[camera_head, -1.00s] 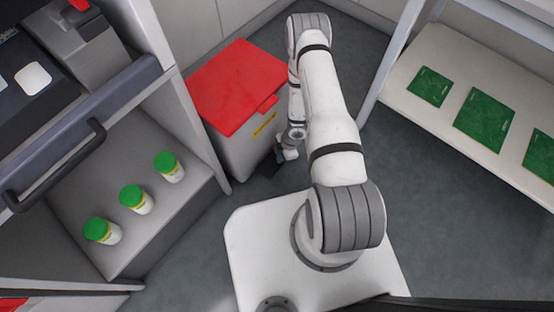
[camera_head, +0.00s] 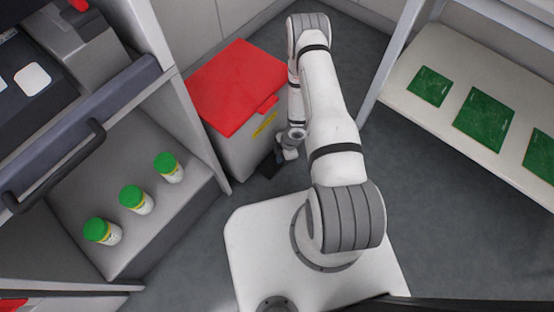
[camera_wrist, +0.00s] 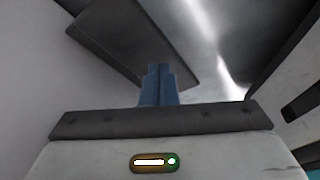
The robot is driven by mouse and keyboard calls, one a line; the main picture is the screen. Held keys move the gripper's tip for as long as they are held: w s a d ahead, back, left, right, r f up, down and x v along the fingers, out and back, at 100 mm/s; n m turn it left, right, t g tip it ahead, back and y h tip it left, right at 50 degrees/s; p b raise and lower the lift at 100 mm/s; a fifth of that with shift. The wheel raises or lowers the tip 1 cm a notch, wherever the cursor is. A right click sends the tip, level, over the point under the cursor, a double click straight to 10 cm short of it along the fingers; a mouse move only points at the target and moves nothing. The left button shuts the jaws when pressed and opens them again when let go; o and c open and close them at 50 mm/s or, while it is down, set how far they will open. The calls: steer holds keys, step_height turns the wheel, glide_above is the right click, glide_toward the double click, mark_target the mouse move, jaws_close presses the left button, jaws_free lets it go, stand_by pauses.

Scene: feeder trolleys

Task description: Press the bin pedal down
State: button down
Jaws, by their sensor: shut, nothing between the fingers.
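The bin is a grey box with a red lid (camera_head: 238,84) and a yellow label on its front; the lid is shut in the head view. The pedal (camera_head: 268,169) is a dark plate low at the bin's front, partly hidden by my wrist. It also shows in the wrist view as a dark slab (camera_wrist: 140,38) beyond the fingers. My gripper (camera_wrist: 158,70) has blue fingers, shut with nothing between them. The fingertips overlap the pedal's edge in the wrist view; I cannot tell whether they touch it.
A shelf with several green boards (camera_head: 484,118) stands at the right. At the left is a grey trolley tray (camera_head: 100,178) with green-capped jars (camera_head: 137,199) and a dark handle (camera_head: 62,165). Grey floor is free between my base and the right shelf.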

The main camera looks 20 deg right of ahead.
steer(key=shift+f, duration=0.15)
steer(key=shift+f+b, duration=2)
steer(key=shift+f, duration=0.35)
steer(key=shift+r, duration=0.2)
steer(key=shift+r+p, duration=0.1)
steer(key=shift+p, duration=0.2)
step_height(320, 180, up, 10)
steer(key=p, duration=0.7)
stand_by(0.4)
